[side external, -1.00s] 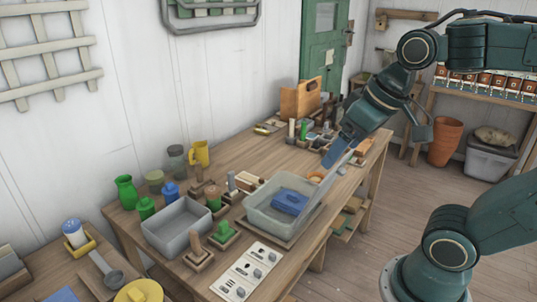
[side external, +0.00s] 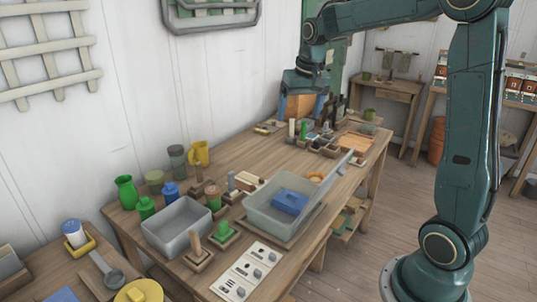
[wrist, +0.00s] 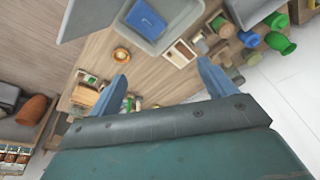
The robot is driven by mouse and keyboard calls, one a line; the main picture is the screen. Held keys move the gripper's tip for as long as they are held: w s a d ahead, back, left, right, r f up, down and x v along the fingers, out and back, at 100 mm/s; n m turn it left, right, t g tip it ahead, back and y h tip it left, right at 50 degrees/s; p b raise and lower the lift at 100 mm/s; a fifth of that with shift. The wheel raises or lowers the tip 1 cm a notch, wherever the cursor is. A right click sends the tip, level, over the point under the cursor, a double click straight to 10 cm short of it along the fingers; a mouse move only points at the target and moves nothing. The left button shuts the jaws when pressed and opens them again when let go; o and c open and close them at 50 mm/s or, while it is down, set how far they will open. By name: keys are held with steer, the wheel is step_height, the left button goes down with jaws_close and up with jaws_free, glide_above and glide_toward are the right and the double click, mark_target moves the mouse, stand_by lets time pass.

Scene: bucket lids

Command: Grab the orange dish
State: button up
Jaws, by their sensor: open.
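The orange dish (side external: 316,177) is a small round dish on the wooden table, just behind the clear bin in the side view. It also shows in the wrist view (wrist: 121,55), left of centre. My gripper (side external: 301,112) is raised above the far part of the table, behind the dish and apart from it. In the wrist view its two blue fingers (wrist: 162,68) are spread with nothing between them. The dish lies beyond the left fingertip there.
A clear bin (side external: 258,217) holds a blue block (side external: 290,200). A translucent lid (side external: 330,187) stands tilted at its right side, near the dish. A grey bin (side external: 177,228), green and yellow containers and small wooden blocks crowd the table. A wooden box (side external: 298,106) stands behind my gripper.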

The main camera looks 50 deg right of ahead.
steer(key=w+d+f+m+g, duration=0.1)
steer(key=w+d+f+m, duration=0.3)
steer(key=d+f, duration=0.65)
steer(key=m+g+y, duration=0.1)
steer(key=m, duration=0.1)
glide_above(316, 174)
steer(key=s+a, duration=0.1)
steer(key=a, duration=0.2)
step_height(316, 174, down, 11)
steer(key=shift+d+f, duration=0.15)
steer(key=shift+f, duration=2)
steer(key=shift+d+f, duration=0.1)
steer(key=shift+f, duration=2)
steer(key=shift+s+f, duration=0.1)
steer(key=shift+f, duration=2.5)
steer(key=c, duration=1)
